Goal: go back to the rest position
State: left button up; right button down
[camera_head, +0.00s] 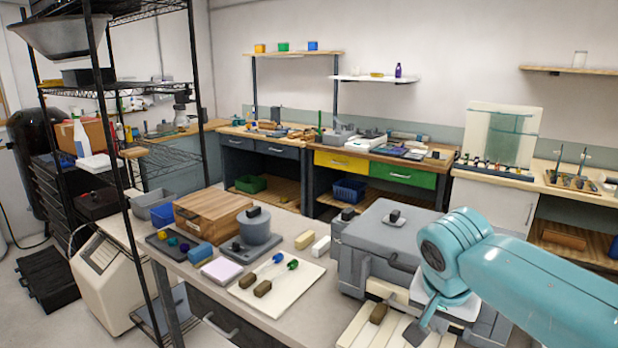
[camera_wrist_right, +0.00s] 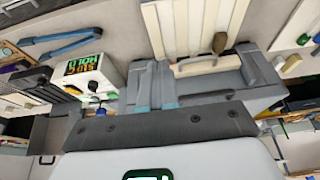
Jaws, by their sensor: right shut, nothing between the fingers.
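My right arm comes in from the right in the head view, and its gripper (camera_head: 420,332) points down over the front right of the near bench. In the right wrist view the fingers of my right gripper (camera_wrist_right: 154,72) are together with nothing between them. Two thin rods, one with a blue end (camera_head: 277,258) and one with a green end (camera_head: 292,265), lie on a white board (camera_head: 262,303) left of the gripper, apart from it. My left gripper is not in view.
A grey case (camera_head: 375,240) stands close beside my right arm. A slatted cream rack (camera_head: 362,330) lies below the gripper. A wooden box (camera_head: 212,212) and a grey round device (camera_head: 256,228) stand further left. The wrist view shows a white box with a lit display (camera_wrist_right: 88,72).

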jog(key=s+a+f+n+g+y, duration=0.15)
jog(key=a+f, duration=0.25)
jog(key=f, duration=0.9)
jog(key=s+a+f+n+g+y, duration=0.1)
jog(key=s+a+f+n+y, duration=0.15)
jog(key=f, duration=0.95)
jog(key=s+a+f+n+y, duration=0.1)
jog(key=s+a+f+y, duration=0.1)
jog(key=s+f, duration=1.6)
jog(key=shift+s+a, duration=0.4)
jog(key=shift+a, duration=0.15)
jog(key=shift+s+d+f, duration=0.1)
jog(key=shift+d, duration=0.1)
